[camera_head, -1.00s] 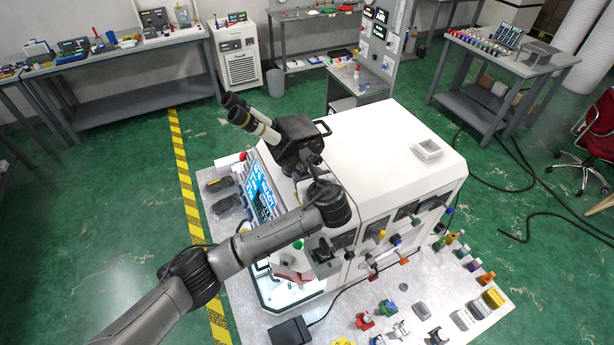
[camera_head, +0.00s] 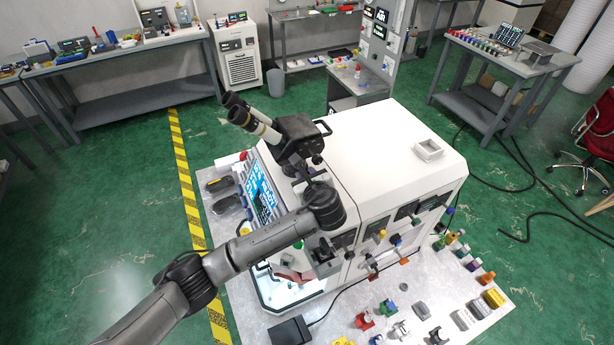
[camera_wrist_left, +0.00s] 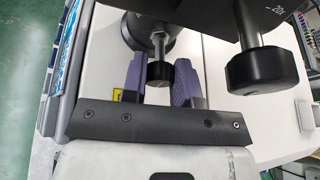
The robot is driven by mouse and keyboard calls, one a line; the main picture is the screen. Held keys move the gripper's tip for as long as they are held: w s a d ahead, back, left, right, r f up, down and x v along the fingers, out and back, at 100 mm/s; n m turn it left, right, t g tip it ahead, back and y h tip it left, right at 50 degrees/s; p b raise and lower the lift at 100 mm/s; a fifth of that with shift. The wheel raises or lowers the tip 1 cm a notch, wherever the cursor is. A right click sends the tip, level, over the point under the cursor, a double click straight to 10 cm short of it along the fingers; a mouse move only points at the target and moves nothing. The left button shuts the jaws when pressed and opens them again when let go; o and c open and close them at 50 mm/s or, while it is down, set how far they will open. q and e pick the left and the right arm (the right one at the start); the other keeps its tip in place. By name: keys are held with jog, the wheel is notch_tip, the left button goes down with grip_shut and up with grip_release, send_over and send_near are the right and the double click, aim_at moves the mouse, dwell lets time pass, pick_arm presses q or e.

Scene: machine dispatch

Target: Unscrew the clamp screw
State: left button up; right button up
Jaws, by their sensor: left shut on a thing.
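The clamp screw shows in the left wrist view as a small black knob (camera_wrist_left: 160,73) on a short metal shaft, under a round black part. The purple fingers of my left gripper (camera_wrist_left: 160,84) lie on both sides of it and are shut on it. A second, larger black knob (camera_wrist_left: 262,68) is at the right, apart from the fingers. In the head view my left arm reaches from the lower left to the black microscope (camera_head: 298,140) on the white machine (camera_head: 385,130). The screw and fingertips are hard to make out there. My right gripper is not in view.
A control panel (camera_head: 259,195) is left of the microscope, close to my arm. A grey plate (camera_head: 470,325) around the machine carries several small coloured fittings. A white square tray (camera_head: 429,150) sits on the machine top. Green floor is free at the left.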

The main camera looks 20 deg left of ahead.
pick_arm(q)
jog(key=shift+s+n+t+h, duration=0.1)
jog(key=shift+n+t+h, duration=0.3)
jog(key=shift+n+t, duration=0.5)
jog(key=shift+n, duration=0.6)
jog(key=o, duration=0.9)
